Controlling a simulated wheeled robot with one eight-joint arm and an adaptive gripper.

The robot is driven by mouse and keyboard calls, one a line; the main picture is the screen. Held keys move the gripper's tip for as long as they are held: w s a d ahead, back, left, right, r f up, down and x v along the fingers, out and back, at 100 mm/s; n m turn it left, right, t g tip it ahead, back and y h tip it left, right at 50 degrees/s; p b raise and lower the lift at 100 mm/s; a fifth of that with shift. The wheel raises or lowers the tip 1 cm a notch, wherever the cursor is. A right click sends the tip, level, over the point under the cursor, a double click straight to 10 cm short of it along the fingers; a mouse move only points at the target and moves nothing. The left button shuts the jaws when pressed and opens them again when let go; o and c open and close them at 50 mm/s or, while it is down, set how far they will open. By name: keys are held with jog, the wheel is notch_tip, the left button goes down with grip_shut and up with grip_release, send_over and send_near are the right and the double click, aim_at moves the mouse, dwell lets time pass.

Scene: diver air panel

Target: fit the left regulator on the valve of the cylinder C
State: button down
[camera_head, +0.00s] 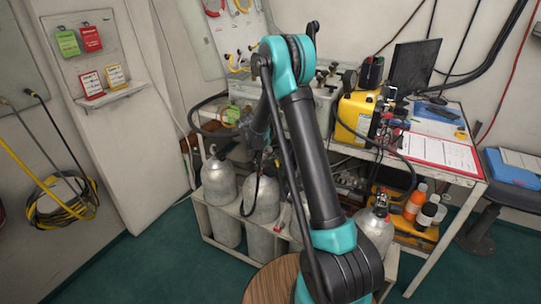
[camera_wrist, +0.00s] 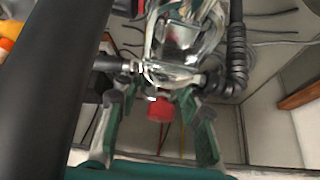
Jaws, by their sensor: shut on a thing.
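In the wrist view my gripper (camera_wrist: 165,84) is shut on a chrome regulator (camera_wrist: 172,72), with a finger on each side of it. Black hoses run off both sides of the regulator, and a red part shows below it. In the head view my gripper is small and mostly hidden near the tops of the left cylinders. Grey cylinders stand in a low rack: one at the left (camera_head: 219,186), one beside it (camera_head: 262,203), one partly behind my arm, and one at the right (camera_head: 377,226) with its valve visible. I cannot read which is C.
Behind the rack is a bench (camera_head: 462,178) with a yellow case (camera_head: 356,116), a monitor (camera_head: 414,66) and a clipboard sheet (camera_head: 440,152). Bottles (camera_head: 427,213) stand in an orange tray at the lower right. A black hose loops over the bench. Green floor is free at the left.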

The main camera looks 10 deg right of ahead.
jog(key=shift+f, duration=1.15)
dwell(1.0)
jog(key=c, duration=0.9)
grip_release()
jog(key=v, duration=1.2)
jog(key=s+d+r+n+y, duration=0.1)
jog(key=s+d+r+n, duration=0.2)
jog(key=s, duration=0.7)
jog(key=s+d+r+n+y, duration=0.1)
jog(key=s+d+n+y, duration=0.1)
jog(key=s+d, duration=0.5)
jog(key=s+f+n+y, duration=0.1)
jog(key=s+n, duration=0.1)
jog(key=s, duration=0.8)
jog(key=s+a+f+n+y, duration=0.1)
jog(key=s+f+n, duration=0.1)
jog(key=s, duration=0.8)
jog(key=shift+s+f+n, duration=0.3)
jog(key=shift+s+n, duration=0.05)
jog(key=shift+n, duration=0.35)
